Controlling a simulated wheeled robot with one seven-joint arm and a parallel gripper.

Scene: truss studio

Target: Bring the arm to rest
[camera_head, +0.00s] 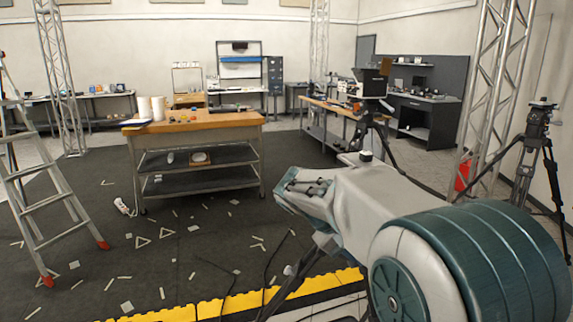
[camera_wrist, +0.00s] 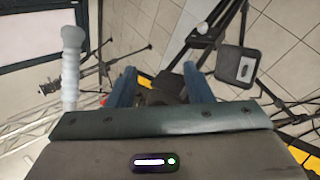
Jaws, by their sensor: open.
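My arm fills the lower right of the head view, a grey and teal limb stretching forward over the floor. My gripper is not clearly seen there. In the wrist view my gripper (camera_wrist: 160,85) shows two blue fingers set apart, so it is open. Nothing is held between the fingers; dark equipment and tiled floor show behind the gap.
A wooden-topped workbench (camera_head: 195,121) with shelves stands ahead. A stepladder (camera_head: 46,190) is at left, a tripod (camera_head: 528,150) and truss (camera_head: 488,85) at right. Small scraps litter the dark mat (camera_head: 200,270), which has a yellow edge strip (camera_head: 285,295).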

